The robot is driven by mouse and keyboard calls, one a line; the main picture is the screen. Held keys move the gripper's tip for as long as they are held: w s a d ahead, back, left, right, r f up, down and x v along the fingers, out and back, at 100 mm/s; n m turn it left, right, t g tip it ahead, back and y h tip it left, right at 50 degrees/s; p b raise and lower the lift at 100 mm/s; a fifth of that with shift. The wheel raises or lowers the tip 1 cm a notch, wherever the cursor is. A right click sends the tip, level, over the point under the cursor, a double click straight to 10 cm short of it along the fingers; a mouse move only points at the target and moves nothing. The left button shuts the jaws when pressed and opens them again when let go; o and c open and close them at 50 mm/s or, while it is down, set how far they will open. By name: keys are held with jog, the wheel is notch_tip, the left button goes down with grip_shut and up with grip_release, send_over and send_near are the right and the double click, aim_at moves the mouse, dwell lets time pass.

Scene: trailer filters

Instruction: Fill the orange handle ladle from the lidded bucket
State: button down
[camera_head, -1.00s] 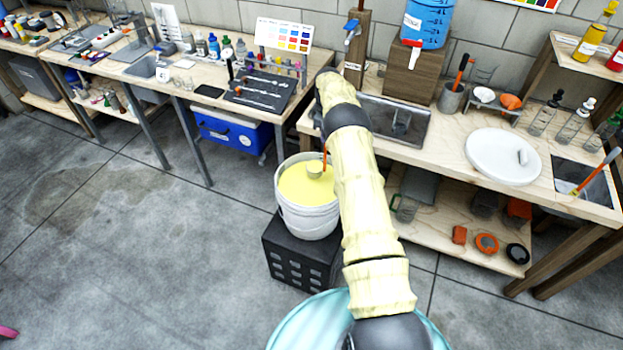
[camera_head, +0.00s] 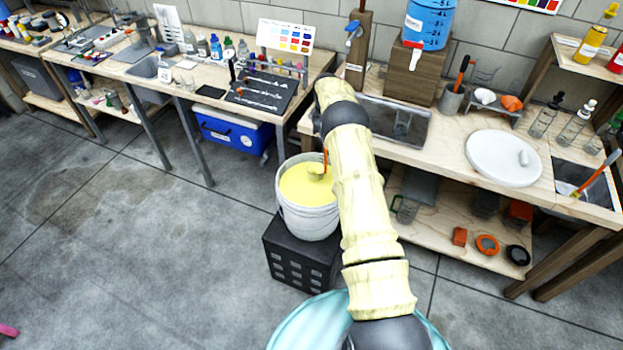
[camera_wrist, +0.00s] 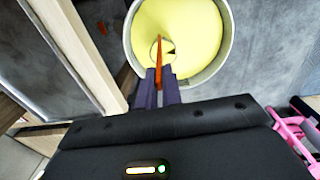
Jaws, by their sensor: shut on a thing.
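The open white bucket (camera_head: 308,222) holds yellow liquid (camera_head: 300,186) and stands on a black crate. The ladle (camera_head: 316,170) is over the right part of the liquid, its cup tilted and looking partly dipped; I cannot tell how full it is. Its orange handle (camera_wrist: 159,62) rises from the bucket. In the wrist view my gripper (camera_wrist: 158,82) is shut on the handle, beside the bucket's near rim. In the head view my arm hides the gripper. A white round lid-like disc (camera_head: 490,163) with a small knob lies on the right counter.
The black crate (camera_head: 300,255) stands on the floor under the bucket. The wooden counter (camera_head: 455,135) with a sink is close on the right. A blue cooler (camera_head: 232,130) is under the left bench. Floor left of the bucket is clear.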

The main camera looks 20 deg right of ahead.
jog(key=shift+a+r, duration=0.1)
jog(key=shift+s+a, duration=0.2)
jog(key=shift+s+d, duration=0.1)
jog(key=shift+d, duration=0.05)
jog(key=shift+s+a+t+h, duration=0.2)
jog(key=shift+s+t+h, duration=0.1)
jog(key=shift+s, duration=0.05)
jog(key=shift+a, duration=0.25)
jog(key=shift+s+a, duration=0.1)
jog(key=shift+s, duration=0.05)
dwell(0.4)
